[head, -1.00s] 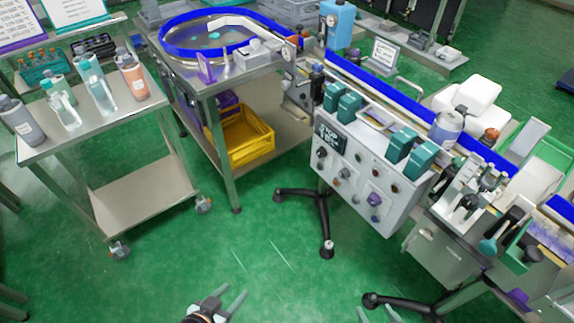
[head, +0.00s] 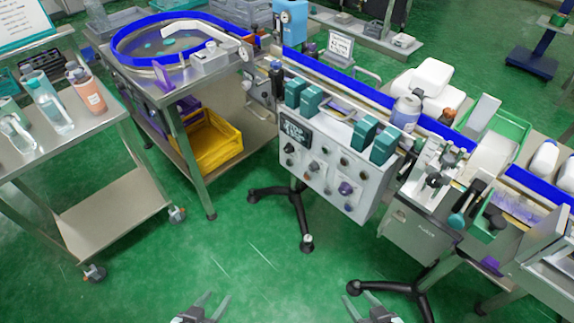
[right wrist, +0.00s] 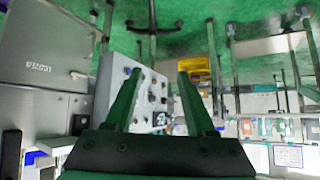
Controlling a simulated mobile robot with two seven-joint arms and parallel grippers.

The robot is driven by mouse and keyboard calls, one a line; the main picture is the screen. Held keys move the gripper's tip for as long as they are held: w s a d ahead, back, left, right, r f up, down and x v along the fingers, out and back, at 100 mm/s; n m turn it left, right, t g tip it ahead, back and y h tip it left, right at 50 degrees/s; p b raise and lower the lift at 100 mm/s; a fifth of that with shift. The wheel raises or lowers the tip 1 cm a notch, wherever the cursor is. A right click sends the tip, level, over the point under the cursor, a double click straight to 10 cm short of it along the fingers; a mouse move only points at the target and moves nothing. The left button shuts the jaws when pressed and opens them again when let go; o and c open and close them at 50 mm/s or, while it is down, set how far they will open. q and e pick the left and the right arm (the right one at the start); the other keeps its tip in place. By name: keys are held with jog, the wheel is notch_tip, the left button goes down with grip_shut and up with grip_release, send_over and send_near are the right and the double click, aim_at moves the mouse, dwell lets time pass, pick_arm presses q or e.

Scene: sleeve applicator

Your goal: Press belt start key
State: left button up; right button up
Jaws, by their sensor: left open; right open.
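The control panel (head: 329,177) is a pale grey box below the conveyor belt, with a dark display (head: 296,129) and several knobs and buttons on its front. Which of them is the belt start key I cannot tell. The panel also shows in the right wrist view (right wrist: 143,97), beyond and between my fingers. My left gripper (head: 207,300) is open and empty at the bottom of the head view, over the floor. My right gripper (head: 362,303) is open and empty at the bottom, below and apart from the panel; its fingers also show in the right wrist view (right wrist: 157,98).
The blue-edged conveyor (head: 340,80) runs above the panel. A round feed table (head: 180,45) stands at the back left, and a steel cart (head: 70,130) with bottles at the left. Black stand legs (head: 305,240) spread under the panel. The green floor in front is clear.

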grip_shut()
dwell(1.4)
